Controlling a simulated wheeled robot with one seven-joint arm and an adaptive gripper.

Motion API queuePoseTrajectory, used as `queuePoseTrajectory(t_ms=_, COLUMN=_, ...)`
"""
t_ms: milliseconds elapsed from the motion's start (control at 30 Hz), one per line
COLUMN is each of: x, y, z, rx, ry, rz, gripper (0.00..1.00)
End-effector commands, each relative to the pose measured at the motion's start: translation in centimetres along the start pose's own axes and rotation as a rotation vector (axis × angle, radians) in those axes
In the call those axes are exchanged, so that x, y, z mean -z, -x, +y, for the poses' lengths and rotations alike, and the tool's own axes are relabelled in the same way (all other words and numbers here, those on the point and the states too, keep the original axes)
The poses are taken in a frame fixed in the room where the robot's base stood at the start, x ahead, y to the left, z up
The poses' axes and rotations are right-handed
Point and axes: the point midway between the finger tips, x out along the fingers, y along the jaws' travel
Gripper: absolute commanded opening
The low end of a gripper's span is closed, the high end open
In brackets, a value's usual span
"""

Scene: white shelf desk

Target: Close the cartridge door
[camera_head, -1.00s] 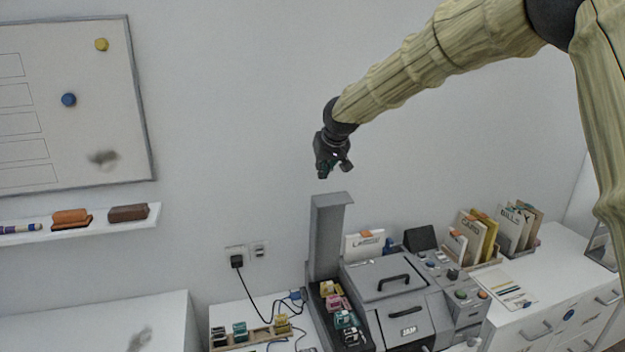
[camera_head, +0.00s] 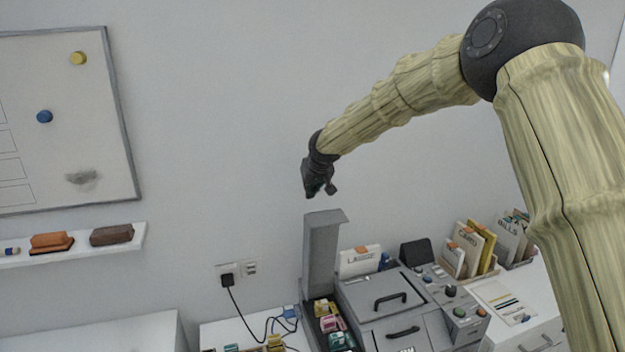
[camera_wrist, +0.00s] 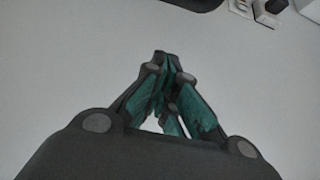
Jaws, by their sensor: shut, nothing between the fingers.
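The cartridge door (camera_head: 320,255) is a tall grey panel standing upright at the left of the grey printer (camera_head: 385,305) in the head view. Below it the cartridge bay is open, with several coloured cartridges (camera_head: 330,322) in it. My gripper (camera_head: 319,194) is above the door's top edge, close to it in the picture; I cannot tell the depth gap. In the wrist view my gripper's fingers (camera_wrist: 165,95) are drawn together and empty, in front of a plain pale surface. The door is not recognisable in the wrist view.
The control panel (camera_head: 455,300) and a file holder (camera_head: 480,270) stand right of the printer. A black plug (camera_head: 228,280) with a cable hangs from the wall socket at left. A wall shelf (camera_head: 75,248) holds erasers. The wall space around my gripper is clear.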

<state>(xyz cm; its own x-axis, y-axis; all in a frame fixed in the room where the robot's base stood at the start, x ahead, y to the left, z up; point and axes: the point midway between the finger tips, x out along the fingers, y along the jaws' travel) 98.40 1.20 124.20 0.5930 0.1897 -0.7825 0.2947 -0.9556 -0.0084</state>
Motion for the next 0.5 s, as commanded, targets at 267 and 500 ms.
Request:
queuePoseTrajectory(t_ms=267, x=0.1, y=-2.2, z=0.1, rx=0.0, ry=-0.001, rz=0.0, gripper=0.0)
queuePoseTrajectory(t_ms=500, x=-1.0, y=-2.4, z=0.2, rx=-0.003, ry=0.0, rz=0.0, gripper=0.0)
